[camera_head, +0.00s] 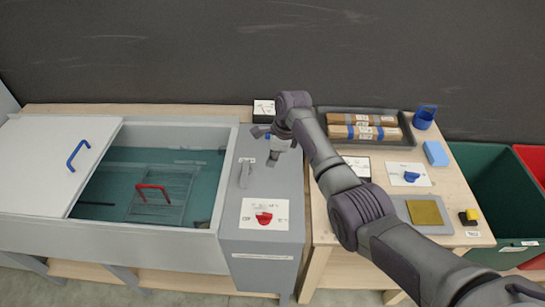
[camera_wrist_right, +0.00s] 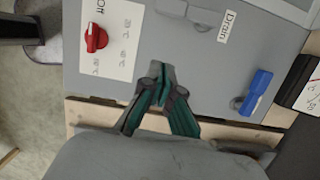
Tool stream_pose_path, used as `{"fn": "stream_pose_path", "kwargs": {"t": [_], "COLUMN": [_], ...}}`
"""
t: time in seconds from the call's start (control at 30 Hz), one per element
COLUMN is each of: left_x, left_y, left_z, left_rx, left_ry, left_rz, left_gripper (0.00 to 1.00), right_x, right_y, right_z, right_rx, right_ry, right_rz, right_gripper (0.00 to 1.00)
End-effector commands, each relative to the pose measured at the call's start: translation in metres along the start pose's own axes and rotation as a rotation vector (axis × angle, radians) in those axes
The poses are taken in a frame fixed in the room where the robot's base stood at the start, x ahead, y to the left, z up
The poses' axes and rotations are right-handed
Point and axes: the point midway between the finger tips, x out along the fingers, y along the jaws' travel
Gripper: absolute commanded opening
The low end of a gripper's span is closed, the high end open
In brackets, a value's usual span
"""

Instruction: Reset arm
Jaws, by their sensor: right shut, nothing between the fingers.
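My right arm reaches in from the lower right of the head view. Its gripper (camera_head: 271,163) hangs over the far part of the grey control panel (camera_head: 262,188) beside the water tank. In the right wrist view the fingers of the right gripper (camera_wrist_right: 160,72) are closed together, with nothing between them. The red knob (camera_wrist_right: 96,38) and the blue handle (camera_wrist_right: 255,93) lie on either side of the fingertips in that view, both apart from them. My left gripper is not in view.
The tank (camera_head: 170,125) holds water and a rack with a red handle (camera_head: 153,190). Its lid (camera_head: 55,160) has a blue handle. A wooden table (camera_head: 455,190) right of the panel carries a dark tray (camera_head: 365,112), a blue cup (camera_head: 424,117) and cards. A green bin (camera_head: 490,180) stands further right.

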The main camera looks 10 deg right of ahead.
Motion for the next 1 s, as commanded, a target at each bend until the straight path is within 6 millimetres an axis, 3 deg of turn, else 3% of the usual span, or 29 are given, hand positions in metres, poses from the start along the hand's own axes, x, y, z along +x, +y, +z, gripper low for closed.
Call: {"fn": "stream_pose_path", "kwargs": {"t": [0.67,0.77,0.87,1.0], "left_x": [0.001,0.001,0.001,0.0], "left_y": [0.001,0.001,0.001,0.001], "left_z": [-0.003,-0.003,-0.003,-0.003], "left_rx": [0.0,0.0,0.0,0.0], "left_ry": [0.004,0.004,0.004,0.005], "left_rz": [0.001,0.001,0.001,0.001], "left_gripper": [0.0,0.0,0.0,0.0], "right_x": [-0.002,0.014,0.038,0.065], "right_y": [0.003,0.015,0.041,0.098], "right_z": [-0.003,-0.017,-0.043,-0.092], "right_rx": [-0.018,-0.108,-0.291,-0.638], "right_ry": [0.001,0.003,0.011,0.055], "right_rz": [-0.001,-0.01,-0.034,-0.077], "right_gripper": [0.0,0.0,0.0,0.0]}}
